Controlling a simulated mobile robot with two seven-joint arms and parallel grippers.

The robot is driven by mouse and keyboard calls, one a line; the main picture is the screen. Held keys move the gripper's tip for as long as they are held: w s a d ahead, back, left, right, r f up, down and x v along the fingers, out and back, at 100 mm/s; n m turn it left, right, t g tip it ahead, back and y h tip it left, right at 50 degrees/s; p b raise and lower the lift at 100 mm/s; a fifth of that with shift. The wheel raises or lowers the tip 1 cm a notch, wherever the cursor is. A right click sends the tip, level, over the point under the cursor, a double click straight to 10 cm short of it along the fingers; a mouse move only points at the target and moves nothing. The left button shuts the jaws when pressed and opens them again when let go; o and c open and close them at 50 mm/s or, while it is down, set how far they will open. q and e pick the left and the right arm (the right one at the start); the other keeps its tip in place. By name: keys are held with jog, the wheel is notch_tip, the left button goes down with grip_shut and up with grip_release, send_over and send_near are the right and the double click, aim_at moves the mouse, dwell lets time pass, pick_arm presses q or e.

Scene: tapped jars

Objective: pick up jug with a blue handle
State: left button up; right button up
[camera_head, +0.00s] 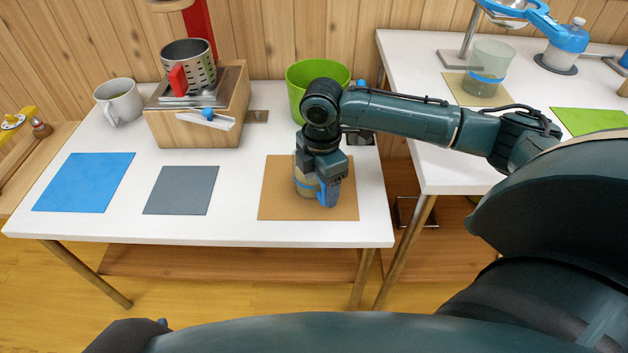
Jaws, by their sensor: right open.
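The jug with a blue handle (303,188) stands upright on a tan mat (276,208) on the white table. It looks clear, with brownish contents or the mat showing through. Its blue handle (322,194) faces the front right. My right gripper (328,196) points down at the jug from above, with its fingers open at the handle. The gripper hides the jug's top and much of its right side. I cannot tell whether the fingers touch the handle. My left gripper is not in view.
A green bin (316,77) stands behind the jug. A wooden stand (210,128) holding a perforated metal cup (188,66) and a grey mug (120,102) are at the back left. Blue (84,182) and grey (181,190) mats lie empty. A second white table (420,70) is at right.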

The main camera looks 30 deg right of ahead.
aim_at(320, 199)
notch_tip(320, 199, down, 3)
jog(key=shift+f+b, duration=0.1)
jog(key=shift+b, duration=0.25)
grip_shut()
dwell(0.5)
jog(key=shift+a, duration=0.1)
